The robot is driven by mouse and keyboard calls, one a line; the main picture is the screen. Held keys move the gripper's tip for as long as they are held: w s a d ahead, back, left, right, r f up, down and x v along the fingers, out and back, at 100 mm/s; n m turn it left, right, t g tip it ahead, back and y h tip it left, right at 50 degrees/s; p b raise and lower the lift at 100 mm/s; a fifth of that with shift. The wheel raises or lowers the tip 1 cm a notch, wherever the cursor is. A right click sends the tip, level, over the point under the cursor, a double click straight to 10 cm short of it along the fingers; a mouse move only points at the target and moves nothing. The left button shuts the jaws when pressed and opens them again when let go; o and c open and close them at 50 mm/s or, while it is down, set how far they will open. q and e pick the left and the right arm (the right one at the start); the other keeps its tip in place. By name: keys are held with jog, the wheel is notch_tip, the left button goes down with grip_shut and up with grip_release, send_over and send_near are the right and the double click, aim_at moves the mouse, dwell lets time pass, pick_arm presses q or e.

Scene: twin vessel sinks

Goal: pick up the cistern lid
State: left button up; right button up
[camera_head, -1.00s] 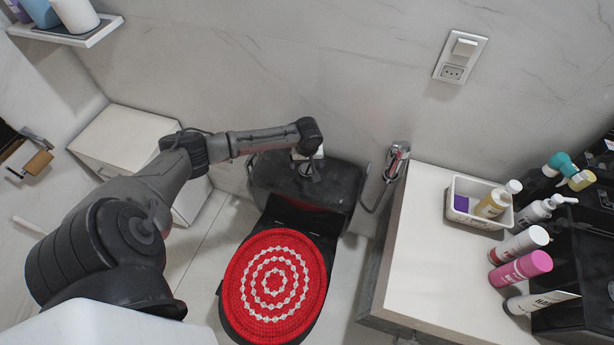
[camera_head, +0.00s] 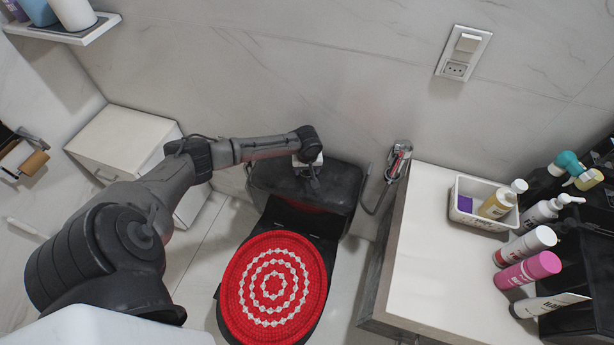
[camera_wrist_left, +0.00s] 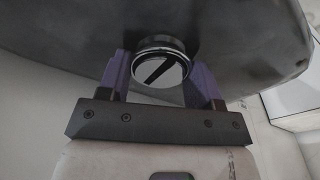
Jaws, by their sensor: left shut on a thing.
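The black cistern lid (camera_head: 335,190) tops the black toilet's cistern against the back wall in the head view. In the left wrist view the dark lid (camera_wrist_left: 230,45) fills the top of the picture, with a round shiny knob (camera_wrist_left: 160,66) on it. My left gripper (camera_head: 315,184) is over the lid's middle, pointing down. In the wrist view the purple fingers of my left gripper (camera_wrist_left: 160,75) stand either side of the knob and are shut on it. I cannot tell whether the lid is clear of the cistern. My right gripper is not in view.
A red and white round cover (camera_head: 274,286) lies on the toilet seat. A hand sprayer (camera_head: 399,160) hangs on the wall right of the cistern. A white counter (camera_head: 425,255) with bottles stands at the right. A white cabinet (camera_head: 125,145) stands at the left.

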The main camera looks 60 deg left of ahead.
pick_arm(q)
grip_shut()
jog(key=shift+r, duration=0.2)
dwell(0.4)
